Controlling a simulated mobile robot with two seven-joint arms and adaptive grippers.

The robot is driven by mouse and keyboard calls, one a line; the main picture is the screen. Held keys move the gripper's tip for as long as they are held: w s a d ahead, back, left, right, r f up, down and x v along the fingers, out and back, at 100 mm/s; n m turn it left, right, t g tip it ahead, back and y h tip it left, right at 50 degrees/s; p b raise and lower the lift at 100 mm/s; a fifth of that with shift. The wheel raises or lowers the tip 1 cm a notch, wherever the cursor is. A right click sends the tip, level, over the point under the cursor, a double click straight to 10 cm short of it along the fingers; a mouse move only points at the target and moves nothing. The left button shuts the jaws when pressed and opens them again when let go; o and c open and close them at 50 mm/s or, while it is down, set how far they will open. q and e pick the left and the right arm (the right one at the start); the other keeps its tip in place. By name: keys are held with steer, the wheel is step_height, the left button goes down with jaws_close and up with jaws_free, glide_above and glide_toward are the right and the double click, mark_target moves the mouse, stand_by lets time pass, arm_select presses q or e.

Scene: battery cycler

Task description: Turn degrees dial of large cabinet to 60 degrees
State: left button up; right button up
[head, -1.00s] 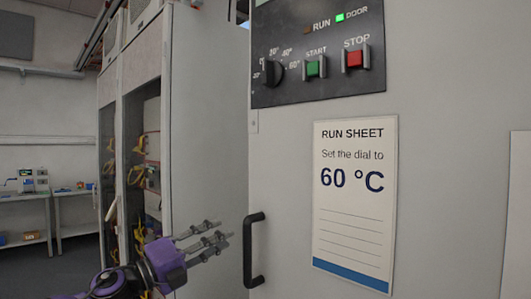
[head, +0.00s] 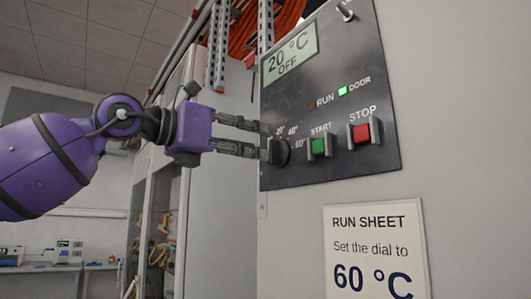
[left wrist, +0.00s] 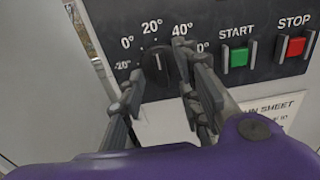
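The black degrees dial (head: 281,152) is on the dark control panel (head: 375,85) of the large cabinet. In the left wrist view the dial (left wrist: 157,65) has its pointer up near the 20° mark, with marks from -20° to 60° around it. The display (head: 289,55) reads 20 °C OFF. My left gripper (head: 265,140) is at the dial, fingers apart. In the left wrist view the gripper (left wrist: 162,77) has one finger on each side of the dial; I cannot tell whether they touch it. The right finger partly covers the 60° mark. My right gripper is not in view.
The green START button (head: 319,147) and red STOP button (head: 362,133) sit right of the dial. The green DOOR light (head: 342,91) is lit. A run sheet (head: 375,250) below says 60 °C. A rack (head: 160,215) stands to the left.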

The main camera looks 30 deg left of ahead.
mark_target(269, 149)
arm_select(q)
steer(key=x, duration=0.3)
steer(key=shift+w+d+f+b, duration=0.15)
steer(key=shift+w+b, duration=0.1)
steer(key=shift+b, duration=0.1)
jaws_close()
